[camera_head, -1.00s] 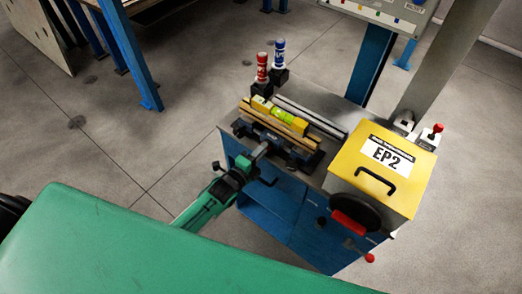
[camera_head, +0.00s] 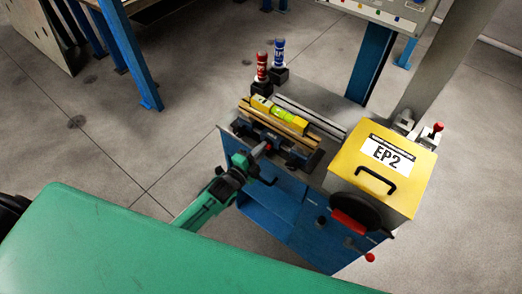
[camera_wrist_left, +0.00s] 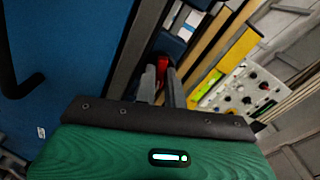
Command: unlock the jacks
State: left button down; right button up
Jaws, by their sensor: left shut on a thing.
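My left gripper (camera_head: 265,148) is at the front edge of the blue bench, beside the clamp-like fixture. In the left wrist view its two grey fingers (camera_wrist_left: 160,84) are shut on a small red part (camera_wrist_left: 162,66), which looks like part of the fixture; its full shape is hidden. The fixture carries wooden strips (camera_head: 270,124) and a yellow level (camera_head: 283,115) with a green vial window. A red cylinder (camera_head: 261,66) and a blue cylinder (camera_head: 279,52) stand on black blocks behind it. I cannot tell which parts are the jacks. My right gripper is out of view.
A yellow box marked EP2 (camera_head: 398,163) stands on the bench's right end, with a black handle and a red grip (camera_head: 350,222) at its front. A red-knobbed lever (camera_head: 438,127) is behind it. A blue post (camera_head: 135,62) stands at left. Floor left of the bench is clear.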

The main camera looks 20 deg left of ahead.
pick_arm(q)
jog(key=n+b, duration=0.1)
jog(key=n, duration=1.3)
jog(key=shift+f, duration=0.1)
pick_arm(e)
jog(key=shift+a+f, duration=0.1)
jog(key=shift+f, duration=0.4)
pick_arm(q)
jog(key=shift+n, duration=0.3)
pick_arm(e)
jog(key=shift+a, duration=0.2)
pick_arm(q)
jog(key=c, duration=1.8)
grip_release()
jog(key=shift+o, duration=0.2)
jog(key=shift+s, duration=0.1)
